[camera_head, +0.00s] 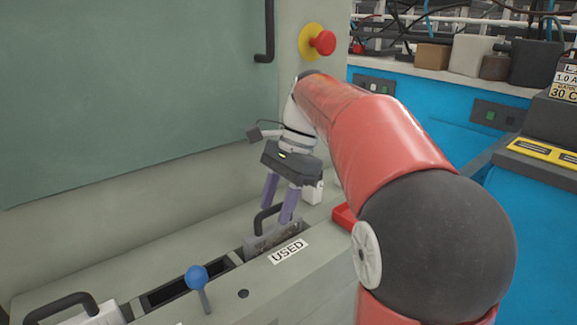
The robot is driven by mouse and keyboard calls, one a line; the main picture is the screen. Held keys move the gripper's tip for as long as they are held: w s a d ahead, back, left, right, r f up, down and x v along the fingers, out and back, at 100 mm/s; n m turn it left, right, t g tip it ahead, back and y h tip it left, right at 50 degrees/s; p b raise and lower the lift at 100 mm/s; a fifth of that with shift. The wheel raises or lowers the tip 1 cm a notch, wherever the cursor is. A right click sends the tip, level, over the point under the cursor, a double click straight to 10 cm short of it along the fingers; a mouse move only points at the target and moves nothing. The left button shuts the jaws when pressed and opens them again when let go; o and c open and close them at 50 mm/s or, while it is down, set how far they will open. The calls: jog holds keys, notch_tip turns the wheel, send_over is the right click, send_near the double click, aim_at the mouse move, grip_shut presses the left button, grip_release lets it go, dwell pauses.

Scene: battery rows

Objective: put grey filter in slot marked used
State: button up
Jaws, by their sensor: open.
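The grey filter (262,243) sits in the slot marked with the USED label (288,251), its upper part showing above the slot's edge. Its black handle (260,218) stands up from it. My gripper (278,213) is open, pointing down, with its two purple fingers on either side of the handle area. Whether a finger touches the handle cannot be told. The filter's lower part is hidden in the slot.
A dark, empty-looking slot (190,283) lies to the left. A blue-knobbed lever (197,277) stands in front of it. A white piece with a black handle (92,316) is at bottom left. A green panel (130,90) rises behind, beside a red button (322,42).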

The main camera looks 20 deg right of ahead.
jog(key=p+v, duration=0.2)
jog(key=v, duration=0.8)
jog(key=shift+d+r, duration=0.2)
jog(key=shift+r, duration=0.1)
